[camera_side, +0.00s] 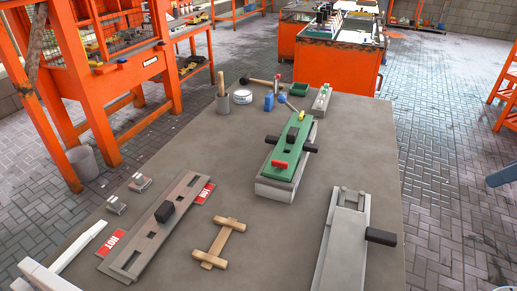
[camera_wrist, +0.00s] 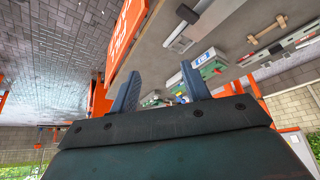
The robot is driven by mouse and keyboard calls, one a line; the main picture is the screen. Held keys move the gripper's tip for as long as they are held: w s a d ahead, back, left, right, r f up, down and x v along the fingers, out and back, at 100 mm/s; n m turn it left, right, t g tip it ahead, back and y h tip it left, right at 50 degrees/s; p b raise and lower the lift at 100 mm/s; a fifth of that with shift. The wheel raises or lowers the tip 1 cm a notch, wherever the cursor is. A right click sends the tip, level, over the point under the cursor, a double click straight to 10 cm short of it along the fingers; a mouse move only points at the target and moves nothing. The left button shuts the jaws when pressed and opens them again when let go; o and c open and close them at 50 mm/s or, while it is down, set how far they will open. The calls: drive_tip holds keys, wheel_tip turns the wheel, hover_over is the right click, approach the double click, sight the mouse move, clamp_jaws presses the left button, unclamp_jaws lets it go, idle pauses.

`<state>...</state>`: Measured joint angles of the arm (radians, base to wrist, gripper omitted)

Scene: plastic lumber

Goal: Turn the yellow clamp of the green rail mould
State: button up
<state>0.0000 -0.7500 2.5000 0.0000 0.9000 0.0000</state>
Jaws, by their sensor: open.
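The green rail mould (camera_side: 272,149) lies on a pale base in the middle of the grey table in the side view. A small yellow clamp (camera_side: 301,114) sits at its far end, and a red clamp (camera_side: 280,164) at its near end. Dark blocks stick out at its sides. My gripper (camera_wrist: 160,88) shows two blue fingers, spread apart with nothing between them, in the wrist view. In the side view only a blue-grey tip, likely a finger, shows at the right edge, off the table and well away from the mould. The yellow clamp cannot be made out in the wrist view.
A brown mould (camera_side: 160,226) with red HOT labels lies at left, a wooden piece (camera_side: 218,243) near the front. A grey mould (camera_side: 345,241) stands at front right. A cup (camera_side: 223,104), white tub (camera_side: 242,97) and blue bottle (camera_side: 269,102) stand behind. Table right of the green mould is clear.

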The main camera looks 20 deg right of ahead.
drive_tip(key=shift+o, duration=1.1)
drive_tip(key=shift+w, duration=0.1)
drive_tip(key=w+r+n+t+y, duration=0.15)
drive_tip(key=w+n+y, duration=0.35)
drive_tip(key=w, duration=2.2)
drive_tip(key=w+d+f+n+y, duration=0.25)
drive_tip(key=w+f, duration=0.35)
drive_tip(key=w, duration=0.5)
drive_tip(key=n+t+y, duration=0.2)
approach(303, 114)
drive_tip(key=v, duration=0.5)
drive_tip(key=shift+s+d+f, duration=0.15)
drive_tip(key=shift+s+d, duration=0.1)
drive_tip(key=shift+d, duration=0.2)
drive_tip(key=x, duration=1.3)
drive_tip(key=shift+w+a, duration=0.3)
drive_tip(key=shift+w, duration=0.05)
